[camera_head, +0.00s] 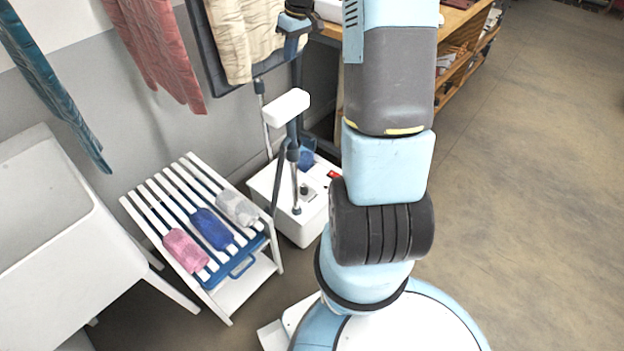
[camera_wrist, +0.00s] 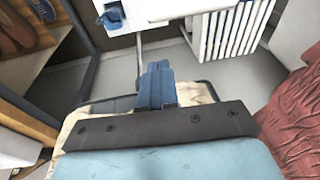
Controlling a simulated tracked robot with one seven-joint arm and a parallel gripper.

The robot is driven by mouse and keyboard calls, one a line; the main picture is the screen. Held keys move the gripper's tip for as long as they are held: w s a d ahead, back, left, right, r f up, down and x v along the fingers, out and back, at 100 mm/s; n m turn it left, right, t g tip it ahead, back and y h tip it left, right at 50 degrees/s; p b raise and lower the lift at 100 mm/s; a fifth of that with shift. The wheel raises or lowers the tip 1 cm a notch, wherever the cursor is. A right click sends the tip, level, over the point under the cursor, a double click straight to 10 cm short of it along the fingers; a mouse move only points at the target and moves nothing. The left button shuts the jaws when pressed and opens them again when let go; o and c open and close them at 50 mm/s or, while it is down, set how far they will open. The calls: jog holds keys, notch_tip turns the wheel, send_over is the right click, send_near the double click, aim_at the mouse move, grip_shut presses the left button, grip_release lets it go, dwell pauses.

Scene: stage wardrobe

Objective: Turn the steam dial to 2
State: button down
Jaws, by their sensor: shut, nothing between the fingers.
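In the head view a white steamer box (camera_head: 299,229) stands on the floor beside the slatted rack. A small dark round knob (camera_head: 304,189), which looks like the steam dial, sits on its top. Its markings are too small to read. A red patch (camera_head: 334,175) shows near the box's edge. In the wrist view my gripper (camera_wrist: 157,68) has its blue fingers together with nothing between them. It is above a cream garment (camera_wrist: 80,112), apart from the steamer box, part of which shows at the top (camera_wrist: 160,10). The dial cannot be made out there.
A white slatted rack (camera_head: 172,205) with rolled cloths stands left of the steamer. A white basin (camera_head: 45,230) is at the far left. A pink-red garment (camera_head: 155,50) hangs by the wall. A wooden shelf unit (camera_head: 462,55) stands behind. The floor at right is clear.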

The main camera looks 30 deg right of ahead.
jog(key=y, duration=0.1)
send_over(304, 190)
jog(key=w+d, duration=0.5)
notch_tip(304, 190, down, 15)
jog(key=d+f+n+y, duration=0.15)
jog(key=d+f, duration=0.25)
jog(key=f, duration=0.9)
jog(key=s+d+f+y, duration=0.1)
jog(key=s+d+f, duration=0.15)
jog(key=f, duration=1.25)
jog(key=s+d+f+y, duration=0.1)
jog(key=s+f+y, duration=0.15)
jog(key=f, duration=1.15)
jog(key=shift+m+t+h, duration=0.35)
jog(key=shift+t+h, duration=0.05)
jog(key=x, duration=0.8)
jog(key=shift+s+f, duration=0.3)
jog(key=shift+f, duration=0.15)
jog(key=shift+s+a, duration=0.25)
jog(key=shift+a, duration=0.65)
jog(key=shift+s+a, duration=0.2)
jog(key=shift+a, duration=0.3)
jog(key=shift+s+a, duration=0.2)
jog(key=shift+a, duration=0.3)
